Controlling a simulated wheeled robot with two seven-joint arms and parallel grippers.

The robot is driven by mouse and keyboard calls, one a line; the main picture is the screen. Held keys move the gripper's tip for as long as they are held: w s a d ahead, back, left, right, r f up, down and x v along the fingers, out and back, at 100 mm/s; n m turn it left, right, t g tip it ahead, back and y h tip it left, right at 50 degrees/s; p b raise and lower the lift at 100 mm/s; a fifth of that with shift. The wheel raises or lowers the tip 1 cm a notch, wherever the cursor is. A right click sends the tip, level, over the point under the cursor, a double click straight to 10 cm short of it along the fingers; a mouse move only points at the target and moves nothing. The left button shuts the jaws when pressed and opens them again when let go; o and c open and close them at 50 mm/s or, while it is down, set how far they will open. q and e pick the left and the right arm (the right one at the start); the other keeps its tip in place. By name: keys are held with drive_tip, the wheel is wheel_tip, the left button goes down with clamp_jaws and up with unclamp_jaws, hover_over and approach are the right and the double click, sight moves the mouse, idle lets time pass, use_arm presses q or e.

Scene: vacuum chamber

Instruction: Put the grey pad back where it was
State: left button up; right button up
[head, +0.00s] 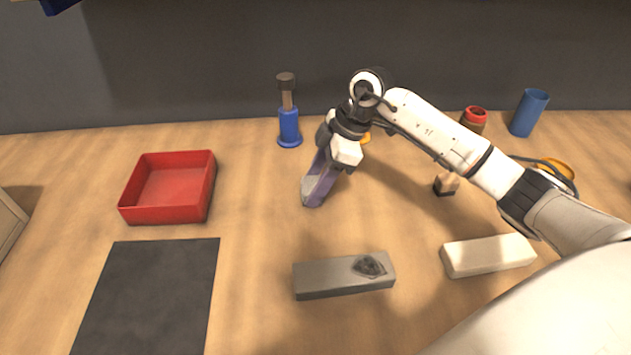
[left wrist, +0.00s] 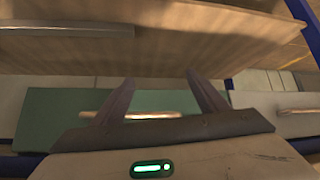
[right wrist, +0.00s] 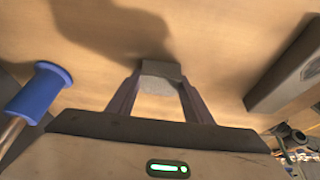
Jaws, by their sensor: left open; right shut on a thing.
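My right gripper (head: 318,180) is shut on a small grey pad (head: 309,190), over the middle of the wooden table. In the right wrist view the pad (right wrist: 160,80) sits between the two fingertips, with a dark grey top edge and a lighter speckled face. I cannot tell whether it touches the table. My left gripper (left wrist: 158,95) shows only in the left wrist view; it is open and empty, in front of a green panel (left wrist: 60,112) with a long handle.
A grey bar (head: 325,280) bearing a dark lump lies in front, with a white block (head: 488,256) to its right. A red tray (head: 130,205) and black mat (head: 150,295) are at left. A blue stand (head: 289,127) and blue cup (head: 528,112) are at the back.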

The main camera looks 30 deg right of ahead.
drive_tip(key=o, duration=0.9)
drive_tip(key=shift+o, duration=0.2)
drive_tip(key=v, duration=1.2)
